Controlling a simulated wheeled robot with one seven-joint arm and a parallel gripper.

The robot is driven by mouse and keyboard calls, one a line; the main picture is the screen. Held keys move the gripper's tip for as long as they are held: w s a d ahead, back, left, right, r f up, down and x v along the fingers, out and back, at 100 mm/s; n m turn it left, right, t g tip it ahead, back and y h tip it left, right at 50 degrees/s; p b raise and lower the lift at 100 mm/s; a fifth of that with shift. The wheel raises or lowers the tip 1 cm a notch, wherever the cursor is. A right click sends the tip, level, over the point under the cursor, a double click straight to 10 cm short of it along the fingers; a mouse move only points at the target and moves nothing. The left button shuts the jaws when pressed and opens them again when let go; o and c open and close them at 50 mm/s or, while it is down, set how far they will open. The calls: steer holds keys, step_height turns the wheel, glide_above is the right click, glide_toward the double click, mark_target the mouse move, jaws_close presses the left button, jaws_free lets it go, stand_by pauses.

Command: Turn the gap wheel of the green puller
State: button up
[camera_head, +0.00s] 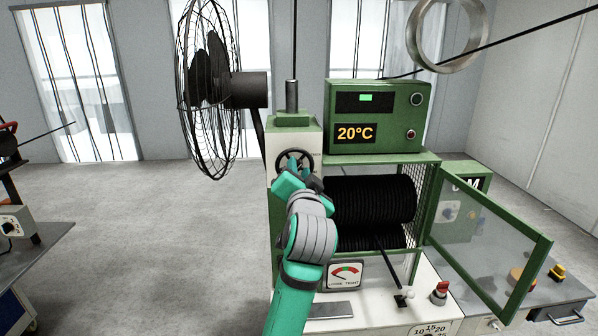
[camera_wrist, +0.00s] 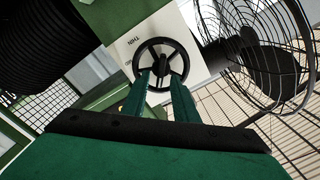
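Whether the fingers touch the wheel I cannot tell. In the head view, my arm hides the wheel's lower edge and the gripper's tips.
A caged fan (camera_head: 208,85) stands close at the left of the wheel. A grey table (camera_head: 35,255) is at far left. The floor between is clear.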

steer(key=s, duration=1)
steer(key=shift+s, duration=0.35)
steer(key=shift+f, duration=0.1)
step_height(320, 180, down, 18)
steer(key=s+n+h, duration=0.1)
steer(key=s+n, duration=0.1)
steer(key=s+f+n+g, duration=0.1)
steer(key=s+f+n, duration=0.1)
steer(key=s+f, duration=0.45)
steer(key=s+f+n, duration=0.1)
steer(key=s+f, duration=0.3)
steer(key=f, duration=0.6)
steer(key=s+a+f+n+g, duration=0.1)
steer(key=s+f, duration=0.4)
steer(key=s, duration=0.3)
steer(key=s+a+f+n, duration=0.1)
steer(key=s+f, duration=0.3)
steer(key=s, duration=0.4)
steer(key=s+a+n+y, duration=0.1)
steer(key=s+a, duration=0.1)
steer(key=s, duration=1.4)
steer(key=shift+s+a+f+g, duration=0.2)
steer(key=shift+s+a+g, duration=0.05)
steer(key=shift+s+g, duration=0.1)
